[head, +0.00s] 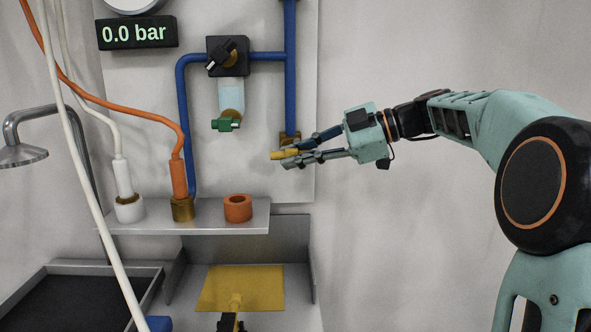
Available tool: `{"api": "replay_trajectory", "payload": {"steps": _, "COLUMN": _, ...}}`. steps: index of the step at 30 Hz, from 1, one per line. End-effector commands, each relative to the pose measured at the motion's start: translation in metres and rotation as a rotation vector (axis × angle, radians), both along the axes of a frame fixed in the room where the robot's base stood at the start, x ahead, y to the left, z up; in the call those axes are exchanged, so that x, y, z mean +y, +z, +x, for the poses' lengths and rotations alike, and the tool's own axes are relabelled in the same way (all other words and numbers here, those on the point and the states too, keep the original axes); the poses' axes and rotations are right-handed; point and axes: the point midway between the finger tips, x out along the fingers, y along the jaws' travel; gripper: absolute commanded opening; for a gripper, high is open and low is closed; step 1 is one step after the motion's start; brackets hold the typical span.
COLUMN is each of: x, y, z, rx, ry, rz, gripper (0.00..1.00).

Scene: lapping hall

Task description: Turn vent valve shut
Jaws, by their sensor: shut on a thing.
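A valve with a yellow lever (279,155) sits at the lower end of the vertical blue pipe on the white wall panel. Its brass body (291,136) shows just above my gripper. My gripper (292,153) reaches in from the right, with its fingers closed around the yellow lever. The lever's left end sticks out past the fingertips and looks roughly level. The fingers hide the rest of the lever and part of the valve. The display (137,33) reads 0.0 bar.
A black block with a knob (228,56) and a green drain tap (226,124) are left of the pipe. Below, a metal shelf (150,228) holds white, brass and orange sockets (238,209). Orange and white hoses hang at left. The wall at right is clear.

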Motion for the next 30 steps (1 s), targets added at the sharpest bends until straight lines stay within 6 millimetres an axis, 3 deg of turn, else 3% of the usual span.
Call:
{"api": "replay_trajectory", "payload": {"steps": 18, "x": 0.0009, "y": 0.0007, "z": -0.0004, "rx": 0.000, "ry": 0.002, "rz": 0.033, "gripper": 0.00}}
{"api": "replay_trajectory", "payload": {"steps": 19, "x": 0.0009, "y": 0.0007, "z": -0.0004, "rx": 0.000, "ry": 0.002, "rz": 0.033, "gripper": 0.16}}
{"api": "replay_trajectory", "payload": {"steps": 23, "x": 0.0008, "y": 0.0005, "z": -0.0003, "rx": 0.000, "ry": 0.002, "rz": 0.032, "gripper": 0.30}}
{"api": "replay_trajectory", "payload": {"steps": 30, "x": 0.0004, "y": 0.0001, "z": -0.0002, "rx": 0.000, "ry": 0.001, "rz": 0.031, "gripper": 0.31}}
